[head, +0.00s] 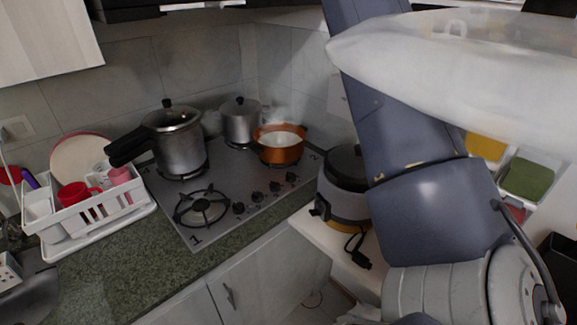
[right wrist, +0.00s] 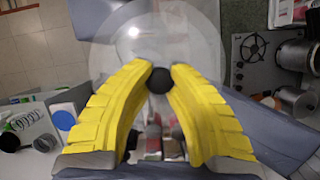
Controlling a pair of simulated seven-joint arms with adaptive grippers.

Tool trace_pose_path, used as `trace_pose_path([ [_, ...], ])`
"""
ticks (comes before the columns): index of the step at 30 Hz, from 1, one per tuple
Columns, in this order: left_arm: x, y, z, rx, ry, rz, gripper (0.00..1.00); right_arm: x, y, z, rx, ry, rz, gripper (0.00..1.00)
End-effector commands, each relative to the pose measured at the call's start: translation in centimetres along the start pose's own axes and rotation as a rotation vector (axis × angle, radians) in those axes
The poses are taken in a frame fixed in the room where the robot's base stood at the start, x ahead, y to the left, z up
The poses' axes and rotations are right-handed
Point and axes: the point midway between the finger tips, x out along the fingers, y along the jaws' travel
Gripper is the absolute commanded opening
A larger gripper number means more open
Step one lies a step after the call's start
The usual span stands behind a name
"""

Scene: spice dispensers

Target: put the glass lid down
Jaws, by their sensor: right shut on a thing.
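In the right wrist view, my right gripper (right wrist: 160,80) has its two yellow fingers closed on the round black knob (right wrist: 159,80) of the glass lid. The glass lid (right wrist: 155,28) is a clear, wide disc beyond the fingertips, with the floor and my arm showing through it. In the head view my right gripper does not show; its blue-grey arm rises across the right side. A large pale, cloudy shape (head: 440,75) crosses in front of that arm at the upper right; I cannot tell whether it is the lid. My left gripper is not in view.
The hob (head: 245,205) holds a pressure cooker (head: 180,150), a lidded pot (head: 240,125) and a steaming copper pot (head: 279,152); its front burner (head: 201,207) is empty. A dish rack (head: 95,215) stands left. The green counter (head: 105,280) has clear room. A grey cooker (head: 343,185) stands near my arm.

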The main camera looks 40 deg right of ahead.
Motion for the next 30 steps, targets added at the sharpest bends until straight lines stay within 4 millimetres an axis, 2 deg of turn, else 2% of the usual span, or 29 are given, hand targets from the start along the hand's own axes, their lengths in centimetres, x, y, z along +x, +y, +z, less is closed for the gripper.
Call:
trace_pose_path([
  [1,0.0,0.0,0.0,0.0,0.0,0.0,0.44,0.4,-0.3,1.5,0.029,0.002,-0.011,0.0],
  [5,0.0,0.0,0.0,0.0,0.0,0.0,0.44,1.7,-1.6,5.5,0.103,0.002,-0.042,0.0],
  [11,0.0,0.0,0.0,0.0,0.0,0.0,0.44,4.9,-4.7,11.7,0.228,0.003,-0.096,0.0],
  [18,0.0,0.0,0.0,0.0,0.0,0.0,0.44,10.7,-10.5,18.4,0.395,0.003,-0.164,0.0],
  [24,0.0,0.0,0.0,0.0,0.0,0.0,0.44,16.6,-16.4,22.2,0.528,0.004,-0.219,0.0],
  [30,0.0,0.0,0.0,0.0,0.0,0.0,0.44,23.0,-22.7,24.2,0.644,0.004,-0.268,0.0],
])
